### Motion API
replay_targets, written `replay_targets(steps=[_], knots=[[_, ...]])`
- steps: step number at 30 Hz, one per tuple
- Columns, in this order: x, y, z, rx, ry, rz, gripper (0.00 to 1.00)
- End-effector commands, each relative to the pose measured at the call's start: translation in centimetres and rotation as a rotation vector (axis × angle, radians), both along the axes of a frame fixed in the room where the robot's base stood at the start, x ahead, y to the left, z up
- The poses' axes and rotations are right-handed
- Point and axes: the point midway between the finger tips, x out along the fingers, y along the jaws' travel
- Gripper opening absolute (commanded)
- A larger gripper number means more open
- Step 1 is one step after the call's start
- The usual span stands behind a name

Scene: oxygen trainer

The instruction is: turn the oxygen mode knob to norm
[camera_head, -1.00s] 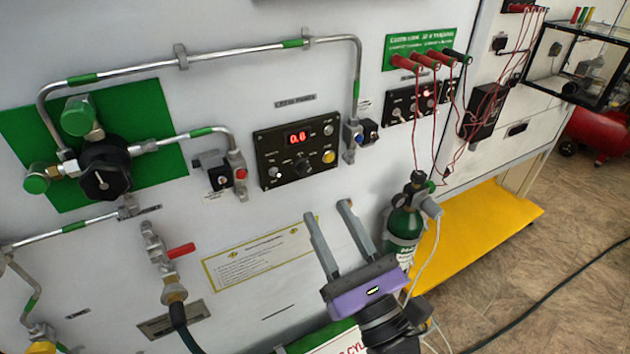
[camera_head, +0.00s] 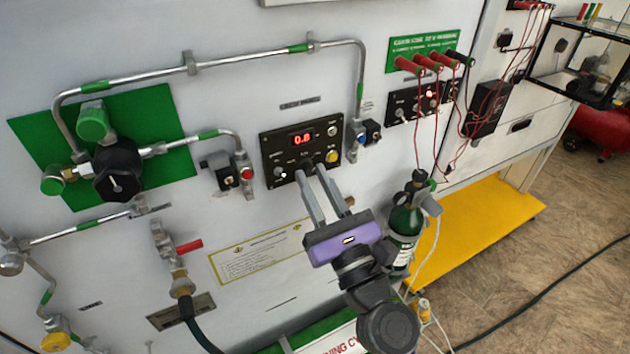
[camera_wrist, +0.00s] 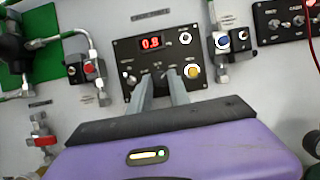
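The black oxygen panel (camera_head: 272,146) is on the white wall, with a red lit display (camera_head: 301,139) that seems to read 0.8. It also shows in the wrist view (camera_wrist: 122,55). The dark mode knob (camera_wrist: 160,74) is at the lower middle of the panel, mostly hidden by my fingers. I cannot read its setting. My gripper (camera_head: 310,169) is open, its two grey fingers apart and pointing at the panel. The fingertips are at the knob's place, one on each side in the wrist view (camera_wrist: 159,79). I cannot tell whether they touch it.
A yellow button (camera_head: 332,156) is close right of my fingers and a small switch (camera_head: 281,172) close left. Pipe fittings with valves flank the panel, a red-button one (camera_head: 246,173) at left. A green cylinder (camera_head: 404,222) stands lower right. Red cables (camera_head: 437,120) hang farther right.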

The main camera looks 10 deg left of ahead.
Motion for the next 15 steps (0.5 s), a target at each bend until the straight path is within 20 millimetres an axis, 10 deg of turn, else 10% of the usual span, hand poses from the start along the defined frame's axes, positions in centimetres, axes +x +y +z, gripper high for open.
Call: replay_targets(steps=[15], knots=[[0.02, -0.10, -0.10, -0.035, -0.024, -0.001, 0.00]])
